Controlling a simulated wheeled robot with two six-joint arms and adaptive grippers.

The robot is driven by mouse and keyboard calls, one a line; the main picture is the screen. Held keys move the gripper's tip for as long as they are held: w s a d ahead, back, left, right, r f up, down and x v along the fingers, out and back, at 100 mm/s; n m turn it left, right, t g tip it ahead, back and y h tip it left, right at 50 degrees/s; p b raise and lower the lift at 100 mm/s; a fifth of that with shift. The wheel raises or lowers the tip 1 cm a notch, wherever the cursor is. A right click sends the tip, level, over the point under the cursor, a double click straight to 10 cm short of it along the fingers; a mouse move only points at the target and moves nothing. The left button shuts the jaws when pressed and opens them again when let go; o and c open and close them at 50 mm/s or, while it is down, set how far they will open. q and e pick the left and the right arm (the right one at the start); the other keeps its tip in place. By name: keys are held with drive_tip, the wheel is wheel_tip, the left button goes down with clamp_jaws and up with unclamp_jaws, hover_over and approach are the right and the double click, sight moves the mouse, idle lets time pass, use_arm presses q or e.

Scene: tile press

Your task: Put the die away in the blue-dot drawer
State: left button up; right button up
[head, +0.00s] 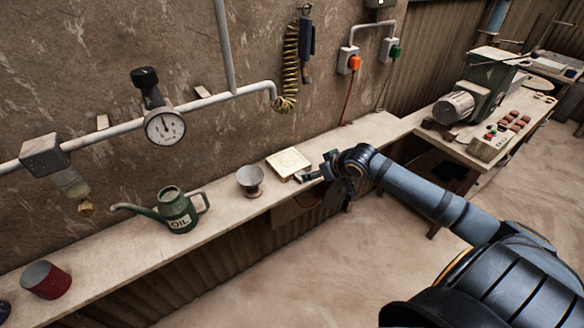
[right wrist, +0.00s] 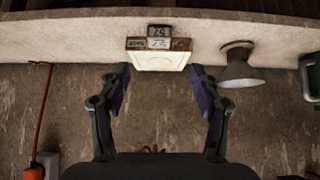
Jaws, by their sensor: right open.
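A cream, square, flat block with a raised rim, which looks like the die (head: 288,163), lies on the long wall shelf. In the right wrist view the die (right wrist: 160,60) has a dark edge with small lettering, and a small grey numbered piece is at its far side. My right gripper (head: 310,176) is beside the die, at its right. In the right wrist view the gripper (right wrist: 160,72) is open, its fingertips spread to either side of the die, with nothing held. My left gripper is out of view. No drawer with a blue dot shows.
On the shelf (head: 120,247), left of the die, stand a grey funnel-like cup (head: 250,182), a green oil can (head: 177,212) and a red cup (head: 46,281). A pipe with a gauge (head: 165,127) runs above. A machine (head: 483,88) stands on the right bench. Shelf right of the die is clear.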

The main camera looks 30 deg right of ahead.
drive_tip(key=b, duration=0.1)
approach(300, 175)
drive_tip(key=x, duration=0.3)
drive_tip(key=shift+w+f, duration=0.25)
drive_tip(key=shift+f, duration=0.25)
drive_tip(key=x, duration=0.4)
drive_tip(key=shift+d+p, duration=0.2)
drive_tip(key=shift+p, duration=0.2)
drive_tip(key=shift+w+f, duration=0.3)
drive_tip(key=shift+f, duration=0.1)
drive_tip(key=shift+s, duration=0.15)
drive_tip(key=c, duration=0.3)
clamp_jaws()
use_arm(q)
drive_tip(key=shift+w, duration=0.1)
use_arm(e)
drive_tip(key=shift+r, duration=0.15)
